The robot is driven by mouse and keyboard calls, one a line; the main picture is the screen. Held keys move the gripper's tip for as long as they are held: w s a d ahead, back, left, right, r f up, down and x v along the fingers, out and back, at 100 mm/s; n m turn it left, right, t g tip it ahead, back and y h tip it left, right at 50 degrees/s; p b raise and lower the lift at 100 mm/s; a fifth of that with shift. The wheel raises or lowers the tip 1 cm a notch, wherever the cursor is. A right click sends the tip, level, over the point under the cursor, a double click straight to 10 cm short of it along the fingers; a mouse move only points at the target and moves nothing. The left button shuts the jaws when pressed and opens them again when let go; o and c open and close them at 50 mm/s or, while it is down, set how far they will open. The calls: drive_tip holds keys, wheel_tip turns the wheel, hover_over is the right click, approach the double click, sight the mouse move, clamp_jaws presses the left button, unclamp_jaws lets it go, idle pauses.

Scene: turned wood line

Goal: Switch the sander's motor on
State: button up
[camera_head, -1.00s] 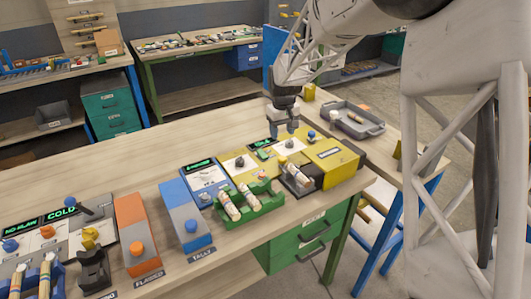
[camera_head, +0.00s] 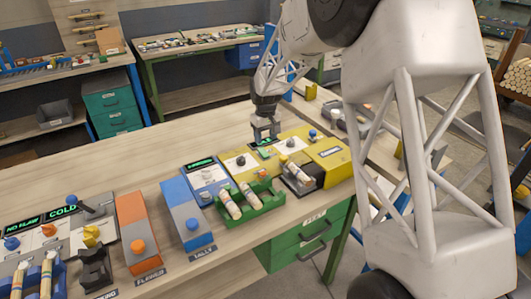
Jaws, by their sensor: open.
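The yellow sander (camera_head: 325,153) stands near the right end of the workbench, with a dark front part where a turned wood piece (camera_head: 297,172) lies. Its yellow panel on the left carries a small green display (camera_head: 266,141), a dark knob (camera_head: 241,160), another dark knob (camera_head: 291,143) and a blue knob (camera_head: 312,134). Which of these is the motor switch I cannot tell. My gripper (camera_head: 265,138) is open, pointing down over the back of the panel near the display. It looks empty, and whether it touches anything is unclear.
A green rack (camera_head: 262,208) with turned pieces sits in front of the panel. Left of it stand a blue-grey box with a display (camera_head: 203,172), a blue box (camera_head: 186,215) and an orange box (camera_head: 138,235). A grey tray (camera_head: 338,117) is behind on the right. The bench's back left is clear.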

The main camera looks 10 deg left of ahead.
sight(265, 154)
drive_tip(key=shift+f, duration=3.8)
drive_tip(key=shift+c, duration=0.3)
drive_tip(key=c, duration=0.9)
drive_tip(key=shift+o, duration=0.2)
drive_tip(key=shift+w+a+r+g+h, duration=0.1)
drive_tip(key=shift+w+a+g+h, duration=0.05)
drive_tip(key=shift+g+h, duration=0.55)
drive_tip(key=shift+w+a+r+g+h, duration=0.1)
drive_tip(key=shift+a+g+h, duration=0.05)
drive_tip(key=shift+g+h, duration=0.55)
